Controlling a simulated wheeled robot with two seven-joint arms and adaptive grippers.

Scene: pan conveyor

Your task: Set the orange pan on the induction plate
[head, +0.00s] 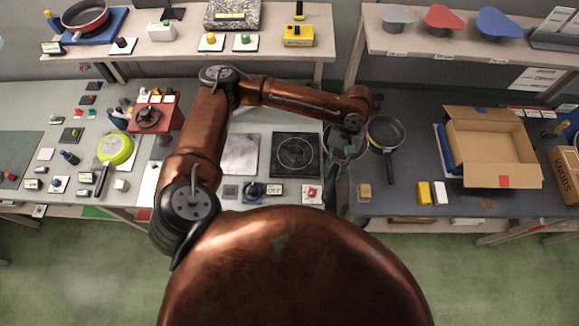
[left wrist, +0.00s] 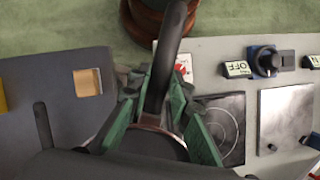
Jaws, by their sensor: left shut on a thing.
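My left gripper (head: 341,170) reaches over the gap between two worktops. In the left wrist view my left gripper (left wrist: 165,105) is shut on the black handle (left wrist: 168,62) of a dark pan (left wrist: 150,147). An orange-brown band shows where handle and bowl meet; most of the pan's outside is hidden. The held pan (head: 345,136) is partly hidden by my wrist in the head view; its height above the worktop is unclear. The induction plate (head: 297,155), a black square with rings, lies just left of it. It also shows in the left wrist view (left wrist: 232,110). My right gripper is out of view.
A second dark pan (head: 385,132) lies close right of the held one. A steel plate (head: 240,153) is left of the induction plate, with a knob and OFF label (head: 273,189) in front. An open cardboard box (head: 493,150) stands right. The induction plate's top is bare.

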